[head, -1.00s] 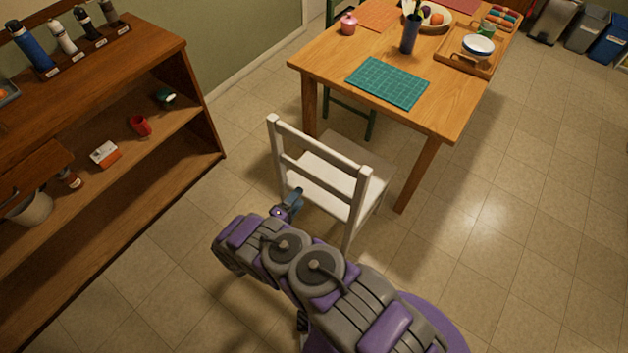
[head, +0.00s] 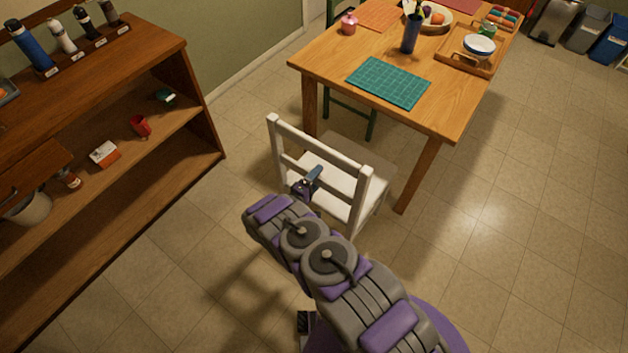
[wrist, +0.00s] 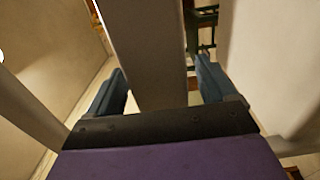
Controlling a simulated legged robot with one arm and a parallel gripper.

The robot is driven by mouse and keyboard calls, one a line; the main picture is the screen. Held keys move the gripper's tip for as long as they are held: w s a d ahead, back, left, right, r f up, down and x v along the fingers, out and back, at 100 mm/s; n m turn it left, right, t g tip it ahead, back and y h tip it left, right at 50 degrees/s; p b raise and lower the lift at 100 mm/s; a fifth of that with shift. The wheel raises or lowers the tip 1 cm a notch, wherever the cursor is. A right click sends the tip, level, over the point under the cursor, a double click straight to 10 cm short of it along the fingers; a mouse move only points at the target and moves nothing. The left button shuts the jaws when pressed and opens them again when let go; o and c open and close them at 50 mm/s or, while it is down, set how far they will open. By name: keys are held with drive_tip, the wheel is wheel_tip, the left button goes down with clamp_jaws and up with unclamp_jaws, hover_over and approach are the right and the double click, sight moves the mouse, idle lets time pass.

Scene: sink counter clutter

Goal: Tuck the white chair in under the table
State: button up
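The white chair (head: 352,188) stands upright at the near side of the wooden table (head: 330,66), its slatted back toward me. The front part of its seat is near the table's front edge and legs. My gripper (head: 314,173) is at the chair's back, around the height of the lower rail. In the wrist view, the two blue-grey fingers of my gripper (wrist: 163,88) are apart, one on each side of a pale chair bar (wrist: 147,45). A narrow gap shows beside the bar, so no firm hold is visible. My arm hides part of the chair's lower legs.
A wooden shelf unit (head: 190,75) stands at the left. A green mat (head: 388,82), a tray (head: 468,62) and a blue cup (head: 410,35) are on the table.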

drive_tip(key=shift+s, duration=0.1)
clamp_jaws()
idle(0.5)
